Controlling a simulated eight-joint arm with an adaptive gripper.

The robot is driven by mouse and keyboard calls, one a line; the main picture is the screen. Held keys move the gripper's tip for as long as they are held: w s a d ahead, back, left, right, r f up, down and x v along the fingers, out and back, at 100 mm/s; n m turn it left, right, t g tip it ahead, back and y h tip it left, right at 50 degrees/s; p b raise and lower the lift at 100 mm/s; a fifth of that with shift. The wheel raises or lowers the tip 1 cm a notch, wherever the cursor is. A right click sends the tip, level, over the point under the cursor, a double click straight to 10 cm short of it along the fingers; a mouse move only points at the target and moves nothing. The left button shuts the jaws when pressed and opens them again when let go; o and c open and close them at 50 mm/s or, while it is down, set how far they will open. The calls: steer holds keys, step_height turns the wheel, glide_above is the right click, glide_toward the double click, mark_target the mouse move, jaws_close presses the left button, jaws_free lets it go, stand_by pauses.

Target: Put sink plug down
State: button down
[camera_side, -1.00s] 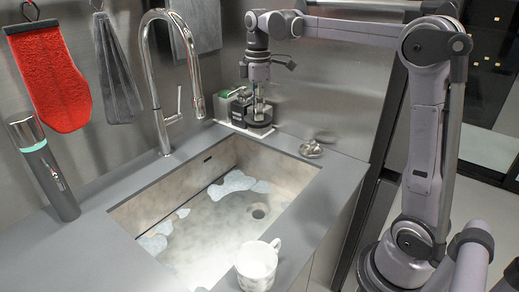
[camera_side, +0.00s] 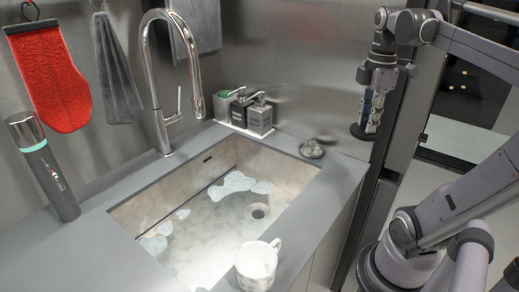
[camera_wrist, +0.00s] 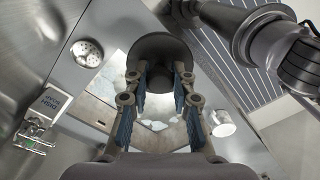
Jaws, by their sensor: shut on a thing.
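My gripper (camera_side: 371,112) hangs at the right in the side view, off the right end of the counter and level with its back part. It is shut on the sink plug (camera_side: 364,132), a dark round disc that faces down below the fingertips. In the wrist view the plug (camera_wrist: 160,46) shows as a dark disc between the fingers of my gripper (camera_wrist: 158,75). The sink (camera_side: 215,215) is a stone-coloured basin with water or foam patches and a round drain hole (camera_side: 258,211). Nothing covers the drain.
A metal strainer (camera_side: 312,149) lies on the counter (camera_side: 335,180) behind the basin's right corner. Soap bottles (camera_side: 259,116) stand in a caddy at the back. A white mug (camera_side: 257,264) stands at the front edge. A tall faucet (camera_side: 164,105) rises behind the basin.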

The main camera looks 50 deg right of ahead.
steer(key=s+a+f, duration=0.1)
steer(key=s+f, duration=0.4)
steer(key=f, duration=0.2)
steer(key=w+a+f, duration=0.2)
steer(key=w, duration=0.1)
steer(key=w+a+f, duration=0.2)
steer(key=w, duration=0.1)
steer(key=w+a+f, duration=0.2)
steer(key=w, duration=0.2)
steer(key=shift+f, duration=2.3)
steer(key=shift+f, duration=0.1)
steer(key=c, duration=1.1)
jaws_free()
